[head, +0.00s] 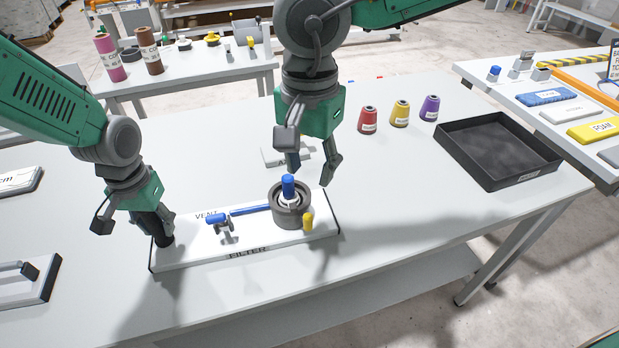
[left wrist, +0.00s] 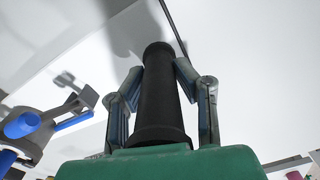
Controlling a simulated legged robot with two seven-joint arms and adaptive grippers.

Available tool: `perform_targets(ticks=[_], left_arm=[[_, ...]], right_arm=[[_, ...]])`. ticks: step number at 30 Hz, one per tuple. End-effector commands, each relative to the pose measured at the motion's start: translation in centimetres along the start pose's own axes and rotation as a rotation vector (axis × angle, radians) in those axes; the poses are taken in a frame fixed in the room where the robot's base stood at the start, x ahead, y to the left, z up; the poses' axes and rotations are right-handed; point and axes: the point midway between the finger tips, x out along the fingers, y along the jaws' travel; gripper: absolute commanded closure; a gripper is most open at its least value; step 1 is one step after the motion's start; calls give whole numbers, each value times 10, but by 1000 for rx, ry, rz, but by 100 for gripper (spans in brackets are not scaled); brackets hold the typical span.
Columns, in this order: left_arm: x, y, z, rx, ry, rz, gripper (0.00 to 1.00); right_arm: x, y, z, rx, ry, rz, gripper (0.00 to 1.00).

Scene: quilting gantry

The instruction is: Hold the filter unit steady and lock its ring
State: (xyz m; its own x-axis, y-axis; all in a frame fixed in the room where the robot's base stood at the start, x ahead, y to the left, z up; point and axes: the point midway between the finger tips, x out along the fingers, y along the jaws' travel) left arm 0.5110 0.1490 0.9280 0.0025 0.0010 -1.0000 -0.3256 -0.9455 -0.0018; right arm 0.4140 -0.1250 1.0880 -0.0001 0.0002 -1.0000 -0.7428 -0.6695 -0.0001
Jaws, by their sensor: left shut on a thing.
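The filter unit (head: 185,257) is a white base plate labelled FILTER lying on the table. On its right part stands a dark grey round ring (head: 291,214) with a blue-topped post (head: 288,187) in its middle and a yellow knob (head: 308,221) at its front right. My left gripper (head: 165,228) is shut on a black upright handle (left wrist: 161,95) at the plate's left end. My right gripper (head: 310,177) is open and empty above the ring.
A black tray (head: 535,172) sits at the table's right. Red (head: 368,120), yellow (head: 400,113) and purple (head: 429,108) cones stand behind the unit. A small pale block (head: 283,156) lies behind the ring.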

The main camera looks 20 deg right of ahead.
Motion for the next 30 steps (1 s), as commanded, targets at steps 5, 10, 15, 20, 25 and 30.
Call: perform_targets(ticks=[5,10,15,20,25,30], left_arm=[[6,2,5,1,-15,4,100],[6,2,5,1,-15,4,100],[6,2,5,2,-14,4,50],[6,2,5,2,-14,3,50],[0,2,4,2,-12,3,50],[-29,2,3,1,-3,2,50]], right_arm=[[-1,0,0,1,0,0,64],[-1,0,0,1,0,-1,64],[-1,0,0,1,0,-1,64],[-1,0,0,1,0,-1,64],[-1,0,0,1,0,-1,64],[-2,1,1,1,1,-2,64]])
